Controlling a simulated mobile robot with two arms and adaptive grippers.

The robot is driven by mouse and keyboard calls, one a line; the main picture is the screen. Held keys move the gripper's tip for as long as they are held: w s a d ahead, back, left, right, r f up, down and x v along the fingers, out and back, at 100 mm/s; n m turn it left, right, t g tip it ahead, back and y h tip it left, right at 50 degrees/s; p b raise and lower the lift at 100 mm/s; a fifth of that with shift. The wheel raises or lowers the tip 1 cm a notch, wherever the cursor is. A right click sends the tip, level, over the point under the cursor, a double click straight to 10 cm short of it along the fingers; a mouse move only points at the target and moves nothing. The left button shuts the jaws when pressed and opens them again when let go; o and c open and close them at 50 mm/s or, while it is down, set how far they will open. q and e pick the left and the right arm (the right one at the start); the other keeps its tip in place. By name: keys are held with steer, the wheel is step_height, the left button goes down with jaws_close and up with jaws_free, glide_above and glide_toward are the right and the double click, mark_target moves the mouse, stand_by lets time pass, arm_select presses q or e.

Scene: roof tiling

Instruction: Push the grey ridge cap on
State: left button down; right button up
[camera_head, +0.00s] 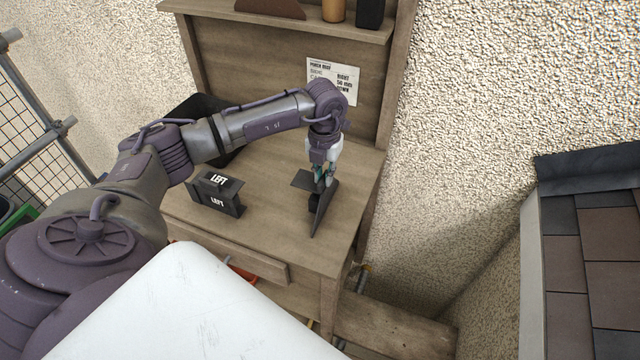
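A dark grey angled piece (323,207), which looks like a ridge cap, is on the wooden bench at its right part. It has one flat flap to the left and one steep flap to the right. My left gripper (325,180) points down at its upper fold, with the fingertips at the piece. The fingers are small and partly merge with it, so I cannot tell whether they grip it. The tiled roof (607,255) stands at the far right, with a dark strip (588,165) along its top. My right gripper is not in view.
A dark block marked LEFT (218,194) stands on the bench (275,232), left of the angled piece. A printed sheet (333,80) hangs on the back board. A shelf (285,20) with objects is above. A gap separates bench and roof.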

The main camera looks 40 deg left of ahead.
arm_select(q)
steer(key=shift+r, duration=0.1)
stand_by(0.4)
steer(key=shift+r+p, duration=1.7)
steer(key=shift+r, duration=0.75)
steer(key=shift+f, duration=0.1)
